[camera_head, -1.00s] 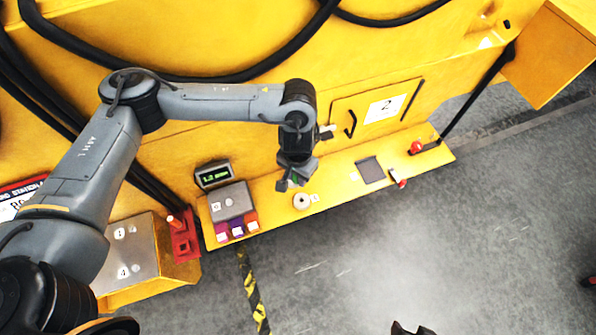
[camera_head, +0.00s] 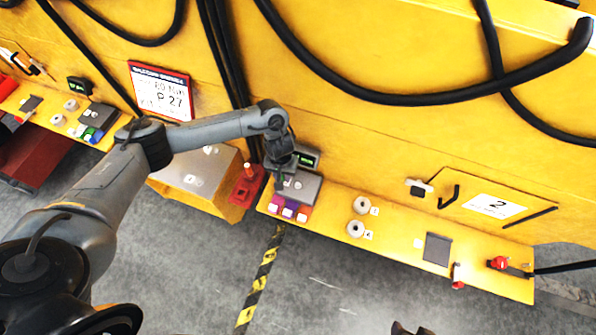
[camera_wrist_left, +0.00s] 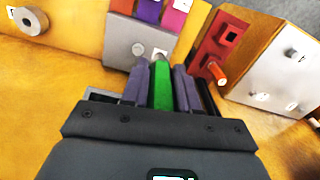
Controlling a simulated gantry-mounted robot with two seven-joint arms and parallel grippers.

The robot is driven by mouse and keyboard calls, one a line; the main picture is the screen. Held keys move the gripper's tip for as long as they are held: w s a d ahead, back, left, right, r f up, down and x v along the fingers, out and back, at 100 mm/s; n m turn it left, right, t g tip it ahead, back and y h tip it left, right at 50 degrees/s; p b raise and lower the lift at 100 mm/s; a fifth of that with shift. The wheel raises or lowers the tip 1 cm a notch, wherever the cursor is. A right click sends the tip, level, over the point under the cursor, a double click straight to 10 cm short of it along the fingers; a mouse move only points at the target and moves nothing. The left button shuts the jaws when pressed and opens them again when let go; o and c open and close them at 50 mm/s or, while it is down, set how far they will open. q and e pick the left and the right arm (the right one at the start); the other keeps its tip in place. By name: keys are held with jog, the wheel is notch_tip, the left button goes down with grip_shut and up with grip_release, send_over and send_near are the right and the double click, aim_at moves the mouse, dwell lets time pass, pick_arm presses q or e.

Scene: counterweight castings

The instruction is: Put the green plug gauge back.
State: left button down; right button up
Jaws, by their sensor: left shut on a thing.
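My left gripper (camera_wrist_left: 162,82) is shut on the green plug gauge (camera_wrist_left: 163,88), which points away between the fingers in the left wrist view. In the head view this gripper (camera_head: 281,184) is over the left part of a grey block (camera_head: 308,188), and the gauge cannot be made out there. The grey block (camera_wrist_left: 124,42) lies just beyond the fingertips in the wrist view; whether the gauge touches it I cannot tell. A dark tip at the head view's bottom edge may be my right gripper (camera_head: 411,329).
A red holder (camera_head: 243,188) with an orange-handled piece (camera_wrist_left: 216,71) and a square opening stands left of the block. A small display (camera_head: 307,157) is behind it. Two pale rings (camera_head: 361,205) and a dark pad (camera_head: 437,248) lie along the yellow shelf (camera_head: 400,238).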

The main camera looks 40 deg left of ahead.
pick_arm(q)
jog(key=s+a+f+n+b, duration=0.2)
jog(key=s+a+f, duration=0.2)
jog(key=a+f, duration=0.2)
jog(key=s+a+f+n+b, duration=0.2)
jog(key=a+f, duration=0.4)
jog(key=a, duration=0.4)
jog(key=shift+s+a+f+b, duration=0.25)
jog(key=shift+s+f+b, duration=0.2)
jog(key=shift+s, duration=0.75)
jog(key=shift+r, duration=0.1)
jog(key=shift+f, duration=0.25)
jog(key=shift+f+b, duration=0.95)
jog(key=shift+f, duration=0.9)
jog(key=shift+f+b, duration=0.35)
jog(key=shift+f, duration=0.4)
jog(key=shift+f, duration=0.3)
jog(key=shift+f, duration=0.15)
